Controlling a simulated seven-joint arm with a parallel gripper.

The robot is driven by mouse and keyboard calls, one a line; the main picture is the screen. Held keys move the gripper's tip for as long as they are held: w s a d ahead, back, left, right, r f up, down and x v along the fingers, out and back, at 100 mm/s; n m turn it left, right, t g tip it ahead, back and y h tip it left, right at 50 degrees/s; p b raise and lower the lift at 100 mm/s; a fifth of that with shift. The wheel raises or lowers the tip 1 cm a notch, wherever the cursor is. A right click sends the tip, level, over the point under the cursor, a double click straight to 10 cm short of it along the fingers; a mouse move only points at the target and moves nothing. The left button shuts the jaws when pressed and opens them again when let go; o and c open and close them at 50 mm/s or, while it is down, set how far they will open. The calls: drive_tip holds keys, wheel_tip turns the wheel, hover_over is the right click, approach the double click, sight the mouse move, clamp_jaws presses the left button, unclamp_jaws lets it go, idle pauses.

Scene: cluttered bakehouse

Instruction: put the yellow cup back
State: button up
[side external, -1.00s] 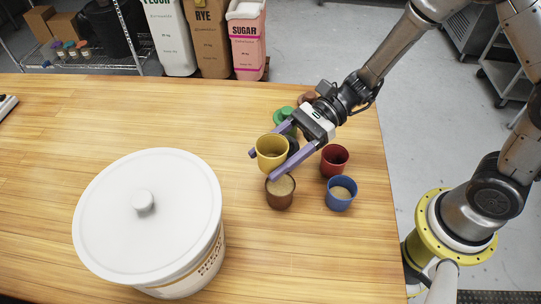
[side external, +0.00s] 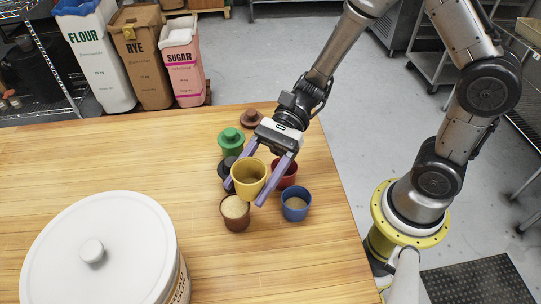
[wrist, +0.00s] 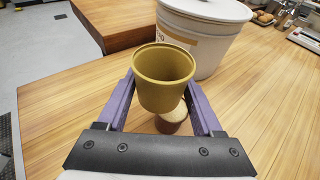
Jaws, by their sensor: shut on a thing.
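The yellow cup (side external: 249,180) is upright between the fingers of my gripper (side external: 245,194), which is shut on it. In the wrist view the yellow cup (wrist: 165,82) shows its open rim, with a purple finger on each side. It is held above the group of cups. In the side view it appears just above and right of a brown cup (side external: 236,218) with tan contents, and the wrist view shows that cup partly hidden below it. A red cup (side external: 289,174) is partly hidden behind my right finger. A blue cup (side external: 296,209) with tan contents stands to the right.
A green piece (side external: 231,142) with a knob, a dark piece (side external: 225,168) partly hidden by my finger, and a brown knobbed piece (side external: 251,118) stand behind. A large white lidded tub (side external: 100,255) stands at front left. The wooden table (side external: 90,160) is clear at left.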

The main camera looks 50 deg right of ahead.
drive_tip(key=s+d+r+m+t+h, duration=0.1)
drive_tip(key=s+d+m+t, duration=0.3)
drive_tip(key=d, duration=0.6)
drive_tip(key=s+d+r+m+t+h, duration=0.1)
drive_tip(key=s+d+m+t, duration=0.25)
drive_tip(key=d, duration=0.65)
drive_tip(key=shift+t, duration=0.55)
drive_tip(key=w+f, duration=0.3)
drive_tip(key=w, duration=0.1)
drive_tip(key=w+a+f, duration=0.1)
drive_tip(key=w+f, duration=0.1)
drive_tip(key=w, duration=0.2)
drive_tip(key=w+f, duration=0.3)
drive_tip(key=w, duration=0.2)
drive_tip(key=shift+a+f, duration=0.25)
drive_tip(key=shift+f, duration=0.1)
drive_tip(key=shift+w+f, duration=0.3)
drive_tip(key=shift+f, duration=0.15)
drive_tip(key=shift+w+f, duration=0.2)
drive_tip(key=shift+f, duration=1.45)
drive_tip(key=shift+f, duration=0.15)
drive_tip(key=o, duration=1.4)
